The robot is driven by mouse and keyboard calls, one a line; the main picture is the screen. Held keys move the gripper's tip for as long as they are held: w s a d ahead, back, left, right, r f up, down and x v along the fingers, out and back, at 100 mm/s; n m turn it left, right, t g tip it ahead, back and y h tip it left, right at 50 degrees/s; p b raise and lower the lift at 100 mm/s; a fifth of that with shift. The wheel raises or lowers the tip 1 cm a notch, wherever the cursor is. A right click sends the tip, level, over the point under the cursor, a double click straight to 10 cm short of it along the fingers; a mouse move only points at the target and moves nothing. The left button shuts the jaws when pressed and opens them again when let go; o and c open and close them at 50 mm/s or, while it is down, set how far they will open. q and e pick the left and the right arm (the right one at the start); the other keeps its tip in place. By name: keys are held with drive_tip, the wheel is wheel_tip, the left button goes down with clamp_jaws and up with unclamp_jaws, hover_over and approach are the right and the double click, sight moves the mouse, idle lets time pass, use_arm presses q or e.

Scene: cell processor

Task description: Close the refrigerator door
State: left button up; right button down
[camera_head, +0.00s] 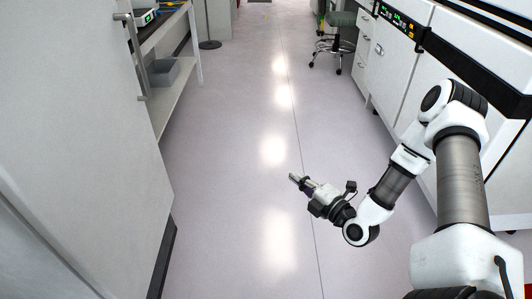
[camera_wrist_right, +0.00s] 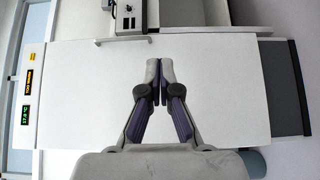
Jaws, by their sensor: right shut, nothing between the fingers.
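The refrigerator door (camera_head: 80,120) is a large pale panel on the left of the head view, with a metal handle (camera_head: 132,55) on its far edge. In the right wrist view the white door (camera_wrist_right: 220,90) fills the middle, turned sideways, with its handle (camera_wrist_right: 120,40) along the upper edge. I cannot tell how far the door stands open. My right gripper (camera_head: 293,177) is shut and empty, over the aisle to the right of the door. Its closed fingertips (camera_wrist_right: 160,64) show in front of the door in the wrist view. My left gripper is not in view.
A bench with a grey bin (camera_head: 165,72) stands beyond the door. White cabinets (camera_head: 385,65) line the right side, with a stool (camera_head: 335,40) farther back. The floor (camera_head: 235,130) between is clear. Lit displays (camera_wrist_right: 27,100) show beside the door.

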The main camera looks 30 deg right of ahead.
drive_tip(key=w+a+b, duration=0.1)
drive_tip(key=w+b, duration=0.1)
drive_tip(key=w, duration=1.1)
drive_tip(key=shift+w+a, duration=0.35)
drive_tip(key=shift+r, duration=0.1)
